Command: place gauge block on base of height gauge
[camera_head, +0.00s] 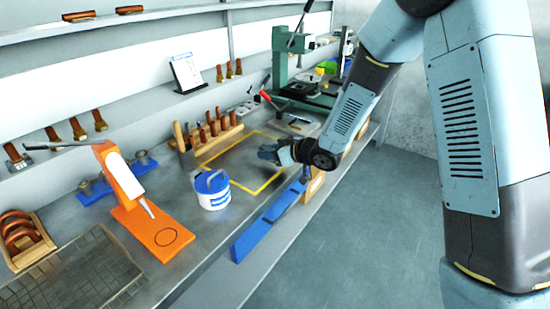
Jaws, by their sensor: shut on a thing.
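The orange stand, which looks like the height gauge (122,172), stands on the bench at the left. It has a tilted orange column with a white face and a thin probe. Its flat orange base (150,222) bears a black circle outline and has nothing on it. My gripper (264,151) is low over the yellow-outlined area of the bench, right of and behind the height gauge. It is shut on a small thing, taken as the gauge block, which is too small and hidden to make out.
A white tub with a blue lid (213,190) stands between my gripper and the height gauge. A rack of wooden handles (208,133) stands behind. A mesh (75,275) lies front left. A green press (300,75) stands far back.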

